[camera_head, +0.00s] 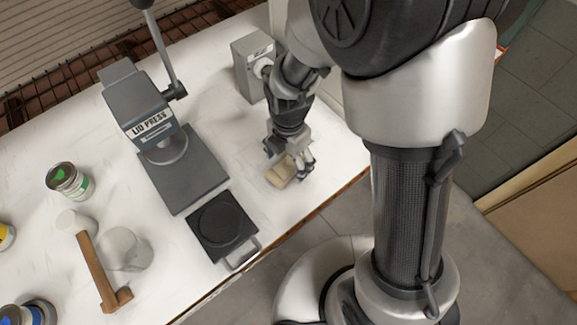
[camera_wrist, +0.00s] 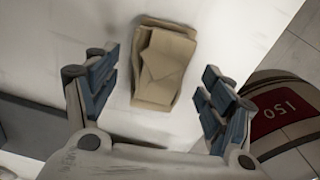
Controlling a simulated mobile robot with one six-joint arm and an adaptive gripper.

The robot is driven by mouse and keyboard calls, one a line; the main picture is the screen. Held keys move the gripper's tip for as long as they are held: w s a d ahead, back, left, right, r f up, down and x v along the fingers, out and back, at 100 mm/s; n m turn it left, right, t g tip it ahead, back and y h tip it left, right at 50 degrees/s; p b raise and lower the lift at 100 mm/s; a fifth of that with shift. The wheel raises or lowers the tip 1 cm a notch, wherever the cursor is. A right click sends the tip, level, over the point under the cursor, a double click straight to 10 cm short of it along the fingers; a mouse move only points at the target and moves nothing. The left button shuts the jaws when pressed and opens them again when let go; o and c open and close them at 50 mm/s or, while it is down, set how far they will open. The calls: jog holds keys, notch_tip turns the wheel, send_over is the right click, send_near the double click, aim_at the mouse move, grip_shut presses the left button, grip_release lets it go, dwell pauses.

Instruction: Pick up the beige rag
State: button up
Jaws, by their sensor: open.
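The beige rag (camera_head: 280,174) is folded into a small block and lies on the white table near its front edge. In the wrist view the rag (camera_wrist: 163,66) shows between and slightly beyond the two blue-padded fingers. My gripper (camera_head: 289,158) is over the rag, with its fingers spread. The wrist view shows the gripper (camera_wrist: 157,90) open, a finger on each side, with gaps between the rag and both pads. Part of the rag is hidden by the gripper in the head view.
The lid press (camera_head: 185,170) and a dark square plate with a handle (camera_head: 222,226) stand left of the rag. A grey box (camera_head: 250,65) is behind my gripper. A wooden-handled tool (camera_head: 97,272) and paint cans (camera_head: 69,181) are farther left. The table edge is close on the right.

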notch_tip(320, 180, down, 2)
jog(key=shift+f, duration=0.1)
jog(key=shift+c, duration=0.5)
jog(key=c, duration=1)
